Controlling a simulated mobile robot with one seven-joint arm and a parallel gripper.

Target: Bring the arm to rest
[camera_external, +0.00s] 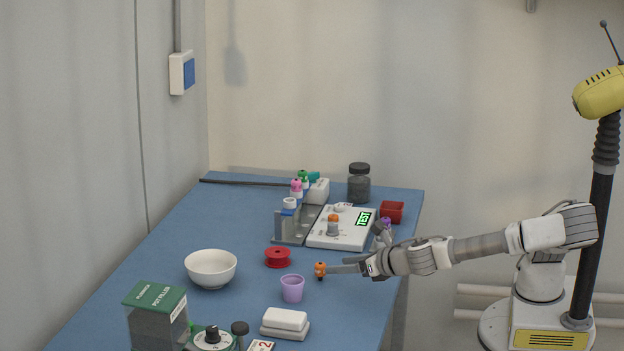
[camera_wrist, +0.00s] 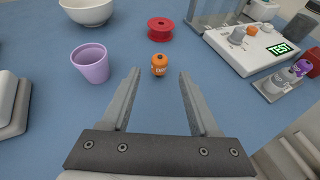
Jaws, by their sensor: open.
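My gripper (camera_external: 350,264) reaches in from the right, low over the right part of the blue table. In the wrist view my gripper (camera_wrist: 158,80) has its two fingers spread wide, with nothing held between them.
Nearby are a purple cup (camera_external: 292,289), a red spool (camera_external: 278,257), a white bowl (camera_external: 211,268) and white blocks (camera_external: 285,320). A white tester (camera_external: 325,238) showing "TEST", a bottle rack (camera_external: 283,238), a red box (camera_external: 392,211) and a dark jar (camera_external: 359,187) stand behind.

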